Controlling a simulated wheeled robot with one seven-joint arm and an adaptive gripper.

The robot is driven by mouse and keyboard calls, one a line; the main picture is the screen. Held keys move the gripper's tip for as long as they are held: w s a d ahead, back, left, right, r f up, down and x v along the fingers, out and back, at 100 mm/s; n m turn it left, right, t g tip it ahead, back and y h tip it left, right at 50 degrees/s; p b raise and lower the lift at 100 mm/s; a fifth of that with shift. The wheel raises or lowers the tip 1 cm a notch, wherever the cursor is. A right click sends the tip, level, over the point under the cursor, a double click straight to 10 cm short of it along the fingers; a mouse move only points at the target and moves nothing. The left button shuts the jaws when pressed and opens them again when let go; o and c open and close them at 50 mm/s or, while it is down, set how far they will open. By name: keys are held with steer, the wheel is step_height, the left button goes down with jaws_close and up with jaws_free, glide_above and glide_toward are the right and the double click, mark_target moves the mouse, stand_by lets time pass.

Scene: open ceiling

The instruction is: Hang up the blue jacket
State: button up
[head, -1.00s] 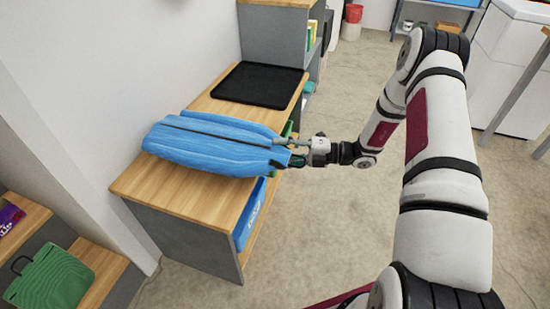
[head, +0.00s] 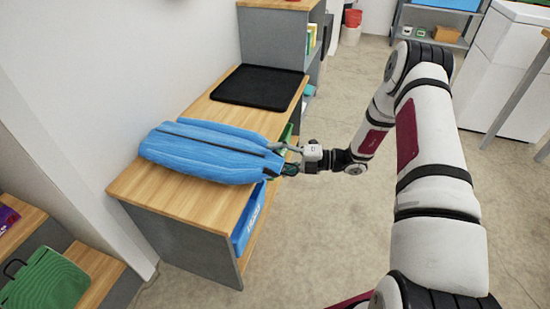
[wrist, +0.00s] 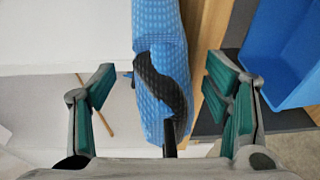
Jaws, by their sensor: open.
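The blue jacket (head: 205,152) lies flat on the wooden top of a low grey unit (head: 178,202), with a dark line along its length. My gripper (head: 281,158) is at the jacket's right end, near the unit's front edge. In the wrist view, the jacket's narrow end (wrist: 158,30), with a black band (wrist: 160,80), lies between the two spread fingers of my gripper (wrist: 160,88). A gap shows on both sides. A thin dark rod (wrist: 169,138) projects from that end towards the palm; I cannot tell whether it is a hanger hook.
A black tray (head: 260,86) lies on the unit beyond the jacket. A blue bin (head: 246,222) sits on the shelf below and shows at upper right in the wrist view (wrist: 285,50). A green bag (head: 48,280) stands at lower left. The floor to the right is clear.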

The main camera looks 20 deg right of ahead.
steer(key=shift+f, duration=0.1)
steer(key=shift+f+b, duration=0.15)
steer(key=shift+b, duration=0.25)
steer(key=f+p+v, duration=0.1)
steer(key=p+v, duration=0.3)
steer(key=v, duration=1)
steer(key=s+a+r+n+g+h, duration=0.25)
steer(key=s+a+r+n, duration=0.2)
steer(key=r+n, duration=0.35)
steer(key=s+a+r+n+g+h, duration=0.2)
steer(key=s+a+r+n+g, duration=0.3)
steer(key=r, duration=0.5)
steer(key=s+a+r+n+g+h, duration=0.25)
steer(key=a+r+n, duration=0.25)
steer(key=r+n, duration=0.3)
steer(key=s+a+r+n+h, duration=0.2)
steer(key=s+r+n+h, duration=0.3)
steer(key=s+n, duration=0.6)
steer(key=s+d+n+t+h, duration=0.3)
steer(key=s+n, duration=0.5)
steer(key=s, duration=0.6)
steer(key=shift+d+n+h, duration=0.2)
steer(key=shift+n+h, duration=0.1)
steer(key=shift+h, duration=0.3)
